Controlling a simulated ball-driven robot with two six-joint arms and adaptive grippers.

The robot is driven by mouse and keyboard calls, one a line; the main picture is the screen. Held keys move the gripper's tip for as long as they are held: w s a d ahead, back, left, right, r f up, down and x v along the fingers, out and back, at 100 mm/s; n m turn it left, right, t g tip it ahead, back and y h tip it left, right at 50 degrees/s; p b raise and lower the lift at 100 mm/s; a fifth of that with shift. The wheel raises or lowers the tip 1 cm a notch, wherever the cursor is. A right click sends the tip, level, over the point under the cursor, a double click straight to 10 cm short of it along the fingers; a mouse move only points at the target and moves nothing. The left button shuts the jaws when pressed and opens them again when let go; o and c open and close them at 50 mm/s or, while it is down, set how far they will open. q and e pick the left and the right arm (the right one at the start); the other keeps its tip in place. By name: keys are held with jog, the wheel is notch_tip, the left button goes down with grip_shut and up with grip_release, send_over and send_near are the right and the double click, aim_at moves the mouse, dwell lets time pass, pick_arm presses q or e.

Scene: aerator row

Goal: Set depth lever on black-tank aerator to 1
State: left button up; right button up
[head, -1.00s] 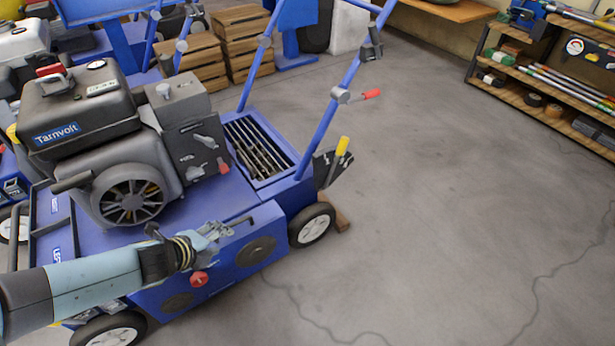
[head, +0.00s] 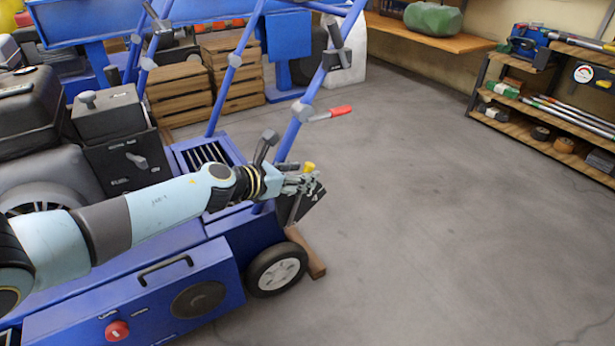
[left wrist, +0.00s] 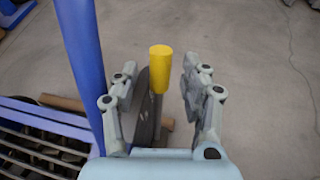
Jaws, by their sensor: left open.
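The aerator with the black tank (head: 30,105) stands at the left in the head view, with a blue body. Its depth lever has a yellow grip (left wrist: 161,57), which stands upright between the two fingers of my left gripper (left wrist: 160,95) in the left wrist view. The fingers are open, with a gap on both sides of the grip. In the head view my left gripper (head: 306,185) covers most of the lever, and only the yellow top (head: 309,167) shows. The dark plate (head: 312,205) beside the lever is partly hidden, so I cannot read its marks. My right gripper is out of view.
A blue handle tube (left wrist: 82,65) runs close to the left finger. A red-gripped lever (head: 330,114) sticks out above my gripper. A wooden block (head: 312,262) lies by the rear wheel (head: 277,270). Open floor lies to the right, before a shelf rack (head: 560,120).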

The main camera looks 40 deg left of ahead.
pick_arm(q)
jog(key=shift+b+x, duration=0.3)
jog(key=shift+x, duration=1)
jog(key=shift+f, duration=0.1)
grip_shut()
jog(key=shift+s, duration=0.1)
